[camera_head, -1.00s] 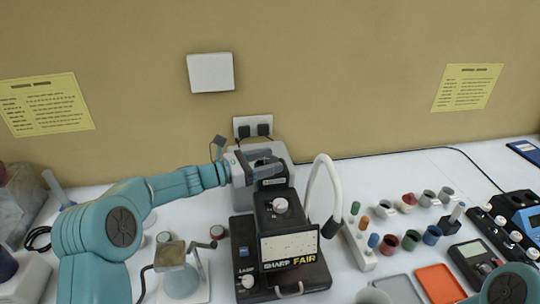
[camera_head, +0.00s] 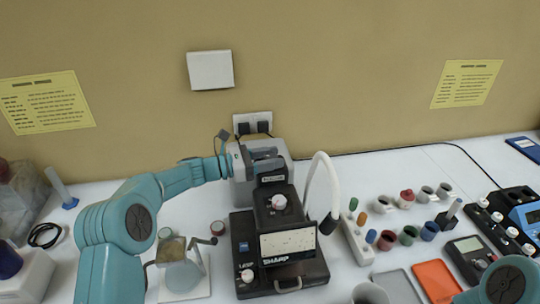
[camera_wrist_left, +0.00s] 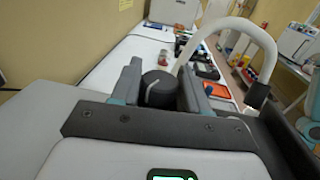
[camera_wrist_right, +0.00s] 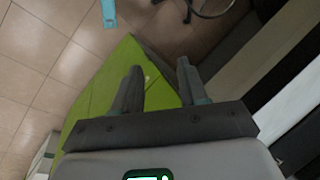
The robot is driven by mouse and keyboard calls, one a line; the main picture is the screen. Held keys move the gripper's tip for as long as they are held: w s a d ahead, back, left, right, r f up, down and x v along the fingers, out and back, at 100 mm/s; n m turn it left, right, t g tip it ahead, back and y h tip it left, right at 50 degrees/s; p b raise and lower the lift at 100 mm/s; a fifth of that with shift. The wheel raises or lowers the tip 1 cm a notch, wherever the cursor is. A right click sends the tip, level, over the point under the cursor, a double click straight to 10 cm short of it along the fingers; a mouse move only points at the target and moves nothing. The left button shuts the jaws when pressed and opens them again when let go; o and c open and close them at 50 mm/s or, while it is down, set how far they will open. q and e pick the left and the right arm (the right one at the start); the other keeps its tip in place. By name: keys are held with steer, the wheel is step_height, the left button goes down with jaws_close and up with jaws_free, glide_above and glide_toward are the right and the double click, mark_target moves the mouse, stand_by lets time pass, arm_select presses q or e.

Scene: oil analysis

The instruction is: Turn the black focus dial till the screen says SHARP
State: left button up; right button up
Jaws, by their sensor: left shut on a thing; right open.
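The black focus dial (camera_wrist_left: 158,88) is between the two fingers of my left gripper (camera_wrist_left: 160,80) in the left wrist view. My left gripper (camera_head: 264,160) is shut on it at the back of the black microscope (camera_head: 278,210) in the head view, where the dial itself is mostly hidden. The microscope's screen (camera_head: 288,243) shows a pale speckled picture, and the lettering beneath it reads SHARP. My right gripper (camera_wrist_right: 158,85) is open and empty, over a green surface in the right wrist view.
A white curved lamp neck (camera_head: 320,175) rises right of the microscope. A hand-cranked device (camera_head: 182,268) stands to its left. Several small colored cups (camera_head: 408,236), an orange tray (camera_head: 437,284) and a meter (camera_head: 470,255) are on the right.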

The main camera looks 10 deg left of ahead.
arm_select(q)
steer(key=shift+r, duration=0.1)
steer(key=o, duration=0.9)
steer(key=shift+d, duration=0.1)
steer(key=shift+o, duration=0.2)
steer(key=b+v, duration=0.5)
steer(key=v, duration=1.1)
steer(key=shift+s, duration=0.1)
